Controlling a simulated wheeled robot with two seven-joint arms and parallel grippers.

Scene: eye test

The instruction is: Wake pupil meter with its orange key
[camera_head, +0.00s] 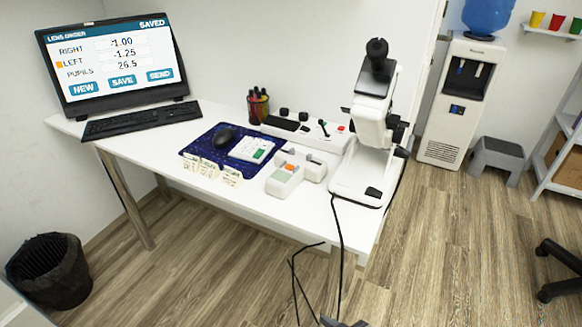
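The pupil meter (282,184) is a small pale-grey and white device on the white table, just right of the blue mat. Its orange key (290,167) is on its top face and nothing covers it. A second pale lobe (315,170) of the device, or a separate piece beside it, is on its right; I cannot tell whether they are joined. Whether the meter is on cannot be made out at this size. Neither of my grippers shows in the head view.
The blue mat (190,152) holds a mouse (223,137), a keypad with a green key (247,149) and paper cards (208,169). A tall white instrument (371,112) stands at right. Cables (340,240) hang in front.

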